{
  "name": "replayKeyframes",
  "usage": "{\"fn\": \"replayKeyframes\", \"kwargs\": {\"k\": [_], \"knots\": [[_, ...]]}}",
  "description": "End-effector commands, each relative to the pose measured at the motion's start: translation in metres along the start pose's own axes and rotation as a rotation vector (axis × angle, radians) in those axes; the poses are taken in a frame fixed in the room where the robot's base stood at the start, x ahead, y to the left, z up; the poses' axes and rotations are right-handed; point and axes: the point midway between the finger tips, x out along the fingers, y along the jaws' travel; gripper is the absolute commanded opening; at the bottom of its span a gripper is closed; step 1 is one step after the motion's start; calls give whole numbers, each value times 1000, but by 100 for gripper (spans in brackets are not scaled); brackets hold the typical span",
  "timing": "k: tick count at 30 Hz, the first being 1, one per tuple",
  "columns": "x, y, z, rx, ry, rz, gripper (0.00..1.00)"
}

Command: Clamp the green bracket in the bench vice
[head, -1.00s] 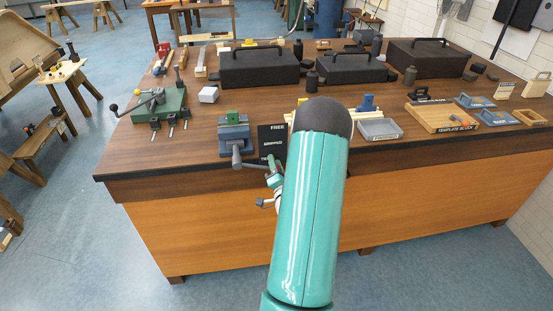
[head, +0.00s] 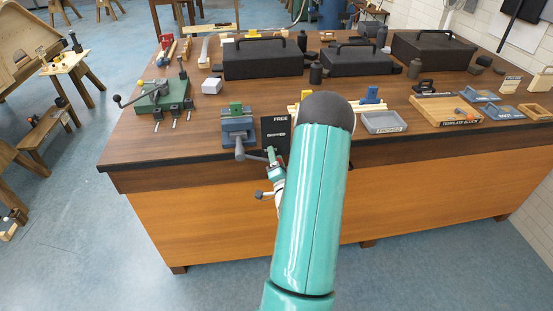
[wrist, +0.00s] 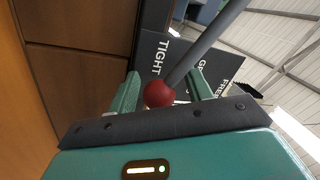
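The blue-grey bench vice (head: 237,131) stands at the bench's front edge in the head view. The green bracket (head: 236,108) sits upright at its jaws; I cannot tell how tightly it is held. The vice handle (head: 254,157) points right from the screw. In the wrist view the grey handle bar (wrist: 205,45) ends in a red ball (wrist: 159,93). My gripper (wrist: 165,88) has its two green fingers on either side of this ball, with a visible gap at the right finger. In the head view my arm hides part of my gripper (head: 271,158).
A black sign (head: 276,133) reading FREE and GRIPPED stands right of the vice; TIGHT shows in the wrist view (wrist: 163,52). A green fixture with a lever (head: 160,98) is left of the vice. A grey tray (head: 384,122) lies right of my arm. Black cases (head: 262,60) stand behind.

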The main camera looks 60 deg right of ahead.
Motion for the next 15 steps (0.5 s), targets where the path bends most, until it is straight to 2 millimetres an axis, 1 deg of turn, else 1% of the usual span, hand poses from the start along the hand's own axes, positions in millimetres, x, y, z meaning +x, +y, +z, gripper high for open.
{"fn": "replayKeyframes", "kwargs": {"k": [5, 8, 11, 15], "knots": [[-2, 1, -1, -1, 1, 3, 50], [-9, 2, -1, -1, 2, 4, 50], [-24, 2, -1, -1, 1, 5, 50], [-54, 2, -1, -1, 1, 7, 50]]}}
